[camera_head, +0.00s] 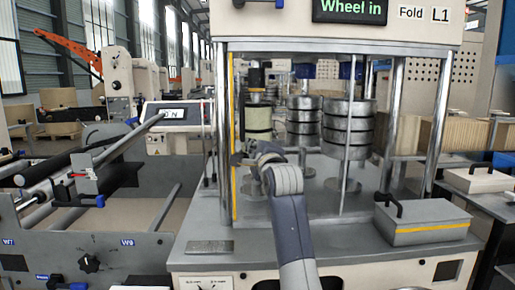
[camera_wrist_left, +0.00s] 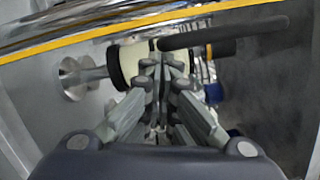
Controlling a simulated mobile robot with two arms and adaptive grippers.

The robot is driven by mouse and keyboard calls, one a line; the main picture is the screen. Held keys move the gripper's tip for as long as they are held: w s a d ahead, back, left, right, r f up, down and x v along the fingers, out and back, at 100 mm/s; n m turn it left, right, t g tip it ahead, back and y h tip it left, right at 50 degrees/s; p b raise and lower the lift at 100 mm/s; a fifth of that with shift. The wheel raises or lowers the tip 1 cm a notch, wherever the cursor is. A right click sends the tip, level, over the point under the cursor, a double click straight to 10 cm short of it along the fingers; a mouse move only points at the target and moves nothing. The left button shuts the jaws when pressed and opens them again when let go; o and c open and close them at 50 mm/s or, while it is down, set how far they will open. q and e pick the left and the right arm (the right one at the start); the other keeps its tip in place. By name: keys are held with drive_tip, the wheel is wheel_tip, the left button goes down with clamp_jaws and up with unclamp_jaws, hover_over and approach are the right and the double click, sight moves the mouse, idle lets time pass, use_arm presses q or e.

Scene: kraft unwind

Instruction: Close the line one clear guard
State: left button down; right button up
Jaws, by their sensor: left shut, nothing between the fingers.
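The line one machine stands ahead, with its "Fold L1" sign (camera_head: 424,13) on top. A yellow-edged strip (camera_head: 233,150) runs upright along the left post of its front opening, and I take it as the clear guard's edge. The strip also crosses the top of the left wrist view (camera_wrist_left: 130,22). A dark bar (camera_wrist_left: 225,33), perhaps the guard's handle, runs beside it. My left gripper (camera_head: 245,158) is inside the opening, just right of the strip. In the left wrist view its shut, empty fingertips (camera_wrist_left: 162,62) are near the bar's end; contact is unclear. The clear pane is hard to see. My right gripper is not in view.
A cream roll (camera_head: 258,120) and stacked metal rolls (camera_head: 361,130) stand inside the opening. A grey box with a black handle (camera_head: 422,221) sits at the deck's front right. A chrome post (camera_head: 392,120) bounds the right side. Another machine with rollers (camera_head: 95,215) stands left.

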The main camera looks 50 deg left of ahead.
use_arm(q)
drive_tip(key=shift+s, duration=0.1)
drive_tip(key=v, duration=0.7)
drive_tip(key=shift+d, duration=0.2)
drive_tip(key=shift+s, duration=0.1)
